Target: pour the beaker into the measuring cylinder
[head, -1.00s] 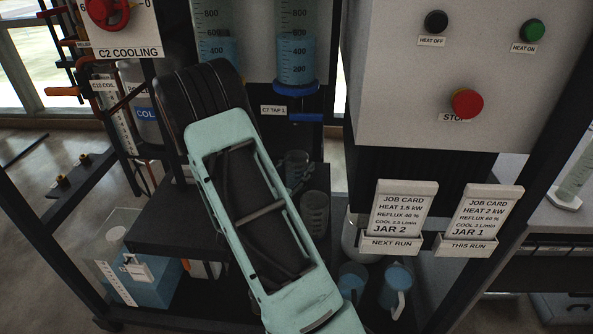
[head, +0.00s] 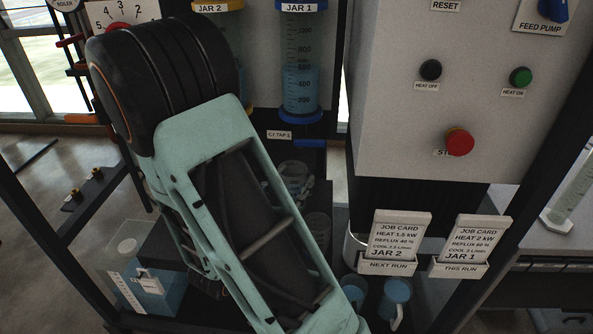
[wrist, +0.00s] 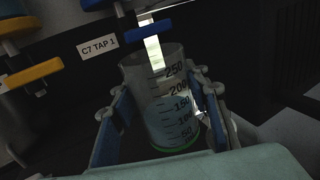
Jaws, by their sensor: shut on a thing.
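The beaker (wrist: 165,105), clear with a printed scale up to 250 and a green band at its base, stands between the fingers of my gripper (wrist: 160,92) in the wrist view. My gripper is shut on it. It is just below the blue tap (wrist: 150,32) labelled C7 TAP 1. In the head view my arm hides most of the gripper; a glass vessel (head: 293,172) shows under the tap. The measuring cylinder (head: 570,190) stands tilted in the picture on the grey bench at the right edge, partly cut off.
Jar 1 (head: 301,75) holds blue liquid above the tap. Another glass vessel (head: 318,228) stands nearby on the dark shelf. Two job cards (head: 396,240) (head: 473,240) and a dark frame post (head: 535,130) lie between the shelf and the right bench (head: 522,228). Blue jugs (head: 397,291) stand below.

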